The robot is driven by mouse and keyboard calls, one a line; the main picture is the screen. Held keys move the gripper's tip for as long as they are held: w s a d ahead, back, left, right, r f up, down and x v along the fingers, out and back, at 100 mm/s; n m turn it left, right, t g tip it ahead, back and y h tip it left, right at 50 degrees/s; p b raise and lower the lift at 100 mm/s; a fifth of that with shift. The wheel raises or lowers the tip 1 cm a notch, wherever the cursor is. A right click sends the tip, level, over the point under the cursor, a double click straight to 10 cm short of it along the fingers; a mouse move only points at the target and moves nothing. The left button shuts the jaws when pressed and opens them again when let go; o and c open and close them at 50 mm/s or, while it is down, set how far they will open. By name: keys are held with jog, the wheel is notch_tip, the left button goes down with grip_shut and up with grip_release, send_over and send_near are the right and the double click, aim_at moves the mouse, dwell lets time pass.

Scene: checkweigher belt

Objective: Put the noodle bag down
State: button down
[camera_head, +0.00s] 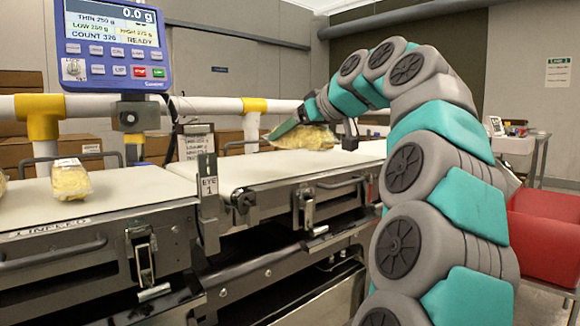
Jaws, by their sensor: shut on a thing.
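The noodle bag (306,137) is a clear bag with yellow contents. It is at the end of my arm, over the right-hand belt (225,171). My gripper (290,130) is shut on the bag, and its teal finger lies along the bag's left side. The bag hangs close to the far side of the belt; I cannot tell whether its underside touches anything. Part of the bag is hidden by the gripper.
Another yellow bag (70,179) stands on the left belt (30,210), with a piece of one at the left edge. A display (113,45) reads 0.0 g. White rails with yellow joints (40,117) run behind. A red bin (545,235) is at right.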

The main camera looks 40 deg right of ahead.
jog(key=shift+w+d+f, duration=0.1)
jog(key=shift+w+d, duration=0.15)
jog(key=shift+d, duration=0.1)
jog(key=p, duration=0.6)
send_over(288, 161)
jog(key=shift+s+f, duration=0.15)
jog(key=shift+f, duration=0.4)
jog(key=shift+w+f, duration=0.2)
jog(key=shift+f+b, duration=1.55)
jog(key=shift+f, duration=0.15)
jog(key=shift+f, duration=0.1)
grip_release()
